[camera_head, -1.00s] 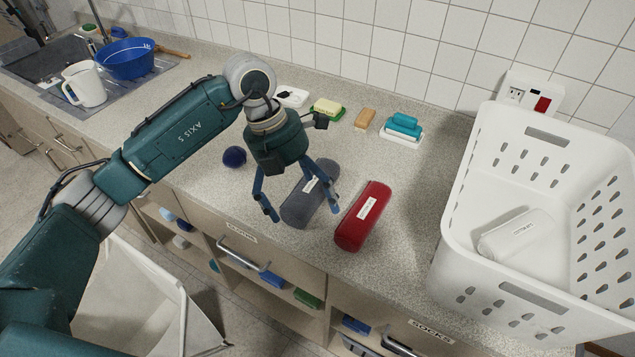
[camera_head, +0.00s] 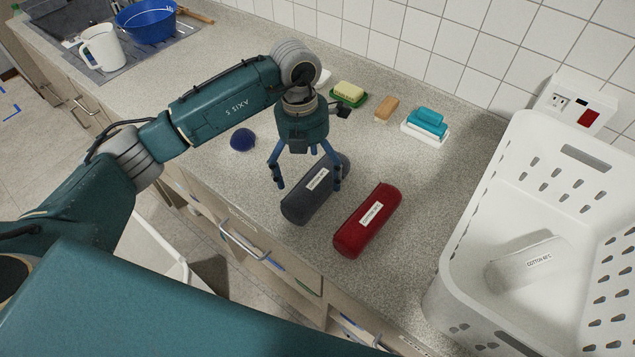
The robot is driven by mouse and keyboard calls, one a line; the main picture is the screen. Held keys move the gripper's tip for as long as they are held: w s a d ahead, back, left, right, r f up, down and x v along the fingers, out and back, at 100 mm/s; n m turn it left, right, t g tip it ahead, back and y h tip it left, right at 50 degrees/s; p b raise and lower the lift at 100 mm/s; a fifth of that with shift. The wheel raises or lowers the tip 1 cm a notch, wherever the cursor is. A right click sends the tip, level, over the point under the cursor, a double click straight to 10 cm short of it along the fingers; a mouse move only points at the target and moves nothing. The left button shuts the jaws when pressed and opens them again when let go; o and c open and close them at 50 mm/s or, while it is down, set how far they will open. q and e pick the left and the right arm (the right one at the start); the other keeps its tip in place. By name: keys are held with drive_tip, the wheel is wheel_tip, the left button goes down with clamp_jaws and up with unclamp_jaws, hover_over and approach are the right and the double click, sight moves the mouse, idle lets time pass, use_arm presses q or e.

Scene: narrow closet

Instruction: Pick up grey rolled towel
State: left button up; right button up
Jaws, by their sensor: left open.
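The grey rolled towel (camera_head: 305,203) lies on the speckled countertop (camera_head: 225,80), with a white label on its top. My left gripper (camera_head: 308,186) is open and points down over the towel's upper part. One finger is on the towel's left side and the other overlaps its right edge in the picture. I cannot tell the exact height of the fingertips above the counter. The far end of the towel is partly hidden behind the gripper. My right gripper is not in view.
A red rolled towel (camera_head: 367,222) lies close to the right. Sponges and soap (camera_head: 387,109) sit behind. A white basket (camera_head: 452,290) holding a white roll (camera_head: 527,262) stands at the right.

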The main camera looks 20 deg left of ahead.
sight(310, 176)
use_arm(q)
drive_tip(key=f+p, duration=0.2)
drive_tip(key=f, duration=0.1)
drive_tip(key=shift+s+d+f, duration=0.1)
drive_tip(key=shift+d+f, duration=0.1)
drive_tip(key=shift+f, duration=0.55)
drive_tip(key=c, duration=1.4)
drive_tip(key=shift+c, duration=0.3)
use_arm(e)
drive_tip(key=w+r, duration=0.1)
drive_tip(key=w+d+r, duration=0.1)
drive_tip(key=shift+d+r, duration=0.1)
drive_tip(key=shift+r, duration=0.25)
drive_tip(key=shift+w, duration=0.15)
